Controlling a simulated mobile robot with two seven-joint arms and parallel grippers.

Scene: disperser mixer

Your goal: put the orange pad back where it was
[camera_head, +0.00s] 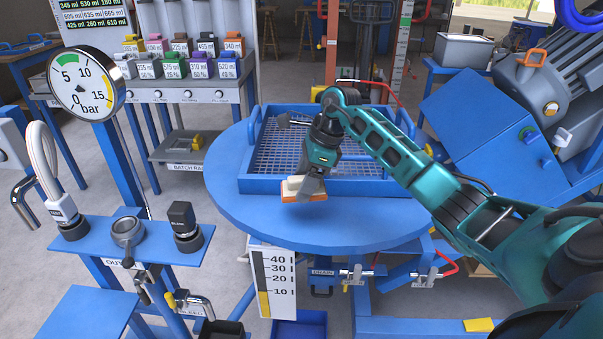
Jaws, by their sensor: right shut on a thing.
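The orange pad (304,197) has a pale cream upper part and an orange lower layer. My right gripper (305,185) is shut on its pale upper part, pointing down. The pad is over the front part of the round blue table (330,228), just in front of the mesh tray. I cannot tell whether it touches the tabletop or hovers slightly above it. The gripper's fingers partly hide the pad's top. My left gripper is not in view.
A blue mesh tray (262,186) with raised walls stands on the round table behind the pad. A pressure gauge (85,84) and a stand with fittings (90,240) are at left. A blue-framed machine (480,120) stands at right. The table's front is bare.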

